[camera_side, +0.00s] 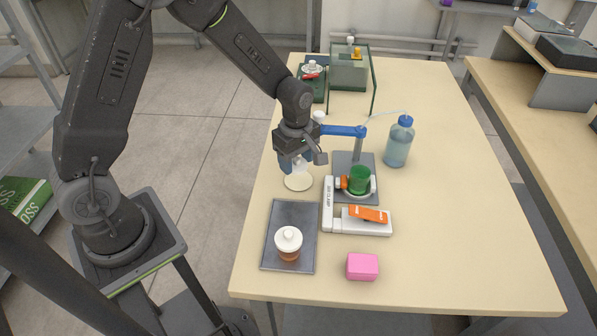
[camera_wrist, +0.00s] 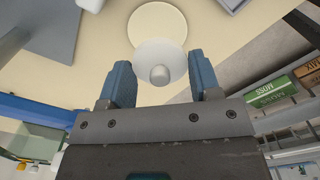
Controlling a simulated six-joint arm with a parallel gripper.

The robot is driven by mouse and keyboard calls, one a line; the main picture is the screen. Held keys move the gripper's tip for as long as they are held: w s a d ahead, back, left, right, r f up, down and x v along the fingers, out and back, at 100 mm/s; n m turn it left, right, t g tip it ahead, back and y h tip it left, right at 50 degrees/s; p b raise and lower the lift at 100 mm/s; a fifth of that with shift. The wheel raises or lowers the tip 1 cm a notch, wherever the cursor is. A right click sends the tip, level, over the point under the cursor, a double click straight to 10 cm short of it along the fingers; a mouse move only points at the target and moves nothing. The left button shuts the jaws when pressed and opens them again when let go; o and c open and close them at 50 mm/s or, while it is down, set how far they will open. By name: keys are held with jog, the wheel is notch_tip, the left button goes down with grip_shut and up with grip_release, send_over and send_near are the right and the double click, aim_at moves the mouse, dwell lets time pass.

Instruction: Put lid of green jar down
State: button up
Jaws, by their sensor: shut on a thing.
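The green jar (camera_side: 358,179) stands open on the bench in a holder with an orange clamp. My gripper (camera_side: 297,163) is just left of it and above the bench. It is shut on the white lid, a pale disc with a round knob, seen in the wrist view (camera_wrist: 160,52) between and beyond the fingertips (camera_wrist: 160,80). In the side view the fingers mostly hide the lid. A cream round disc (camera_side: 298,183) lies on the bench just below the lid. It also shows in the wrist view (camera_wrist: 157,17), partly covered by the lid.
A blue arm (camera_side: 343,130) on a stand reaches beside my gripper. A wash bottle (camera_side: 398,144) stands behind right. In front are a white-and-orange device (camera_side: 358,220), a lidded brown jar (camera_side: 288,246) on a grey tray (camera_side: 303,213) and a pink box (camera_side: 362,267). The bench's right side is clear.

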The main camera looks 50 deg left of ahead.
aim_at(298, 165)
jog(key=shift+w+d+f, duration=0.1)
jog(key=shift+d+f, duration=0.1)
jog(key=shift+d, duration=0.05)
jog(key=shift+f, duration=1.95)
jog(key=shift+f, duration=0.1)
jog(key=o, duration=0.9)
